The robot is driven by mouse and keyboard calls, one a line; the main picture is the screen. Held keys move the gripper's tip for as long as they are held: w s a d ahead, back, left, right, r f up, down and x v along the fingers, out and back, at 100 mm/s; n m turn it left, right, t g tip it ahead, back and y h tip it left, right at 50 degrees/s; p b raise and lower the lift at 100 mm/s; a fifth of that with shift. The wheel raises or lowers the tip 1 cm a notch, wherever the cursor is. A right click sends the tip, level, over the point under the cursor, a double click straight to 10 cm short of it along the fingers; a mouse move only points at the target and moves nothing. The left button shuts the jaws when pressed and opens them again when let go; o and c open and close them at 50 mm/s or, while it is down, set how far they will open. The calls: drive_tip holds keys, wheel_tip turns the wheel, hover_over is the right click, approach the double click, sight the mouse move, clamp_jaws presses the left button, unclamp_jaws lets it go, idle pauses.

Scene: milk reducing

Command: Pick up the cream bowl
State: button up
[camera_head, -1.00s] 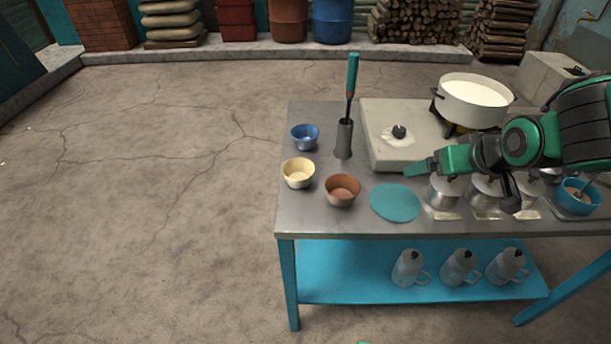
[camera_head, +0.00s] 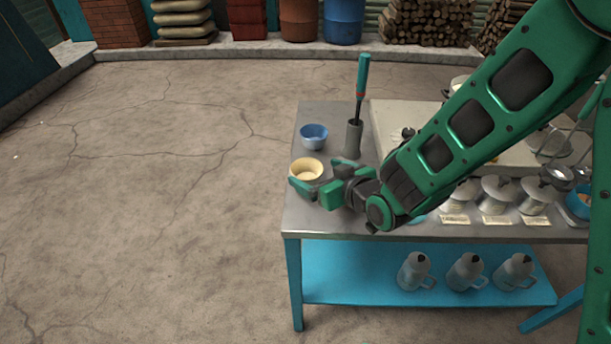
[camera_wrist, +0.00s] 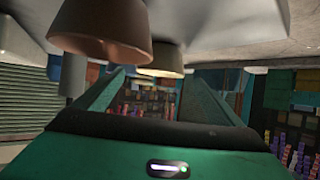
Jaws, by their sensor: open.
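The cream bowl (camera_head: 306,168) stands upright near the left edge of the metal table (camera_head: 300,222). My gripper (camera_head: 314,186) is open just in front of it, on the near side, and overlaps its front rim in the head view. The wrist view looks inverted. There the cream bowl (camera_wrist: 163,62) shows ahead, between the two spread fingers (camera_wrist: 157,82), with nothing held. The brown bowl (camera_wrist: 100,36) appears closer and larger in the wrist view, beside the fingers. My gripper and arm hide it in the head view. Contact with either bowl cannot be told.
A blue bowl (camera_head: 314,136) stands behind the cream bowl. A metal holder (camera_head: 353,140) with a teal-handled tool (camera_head: 362,78) stands to the right. Lidded metal canisters (camera_head: 497,195) are farther right. Open floor lies left of the table.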

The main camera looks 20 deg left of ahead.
sight(300, 165)
drive_tip(key=shift+x, duration=3)
drive_tip(key=c, duration=1.1)
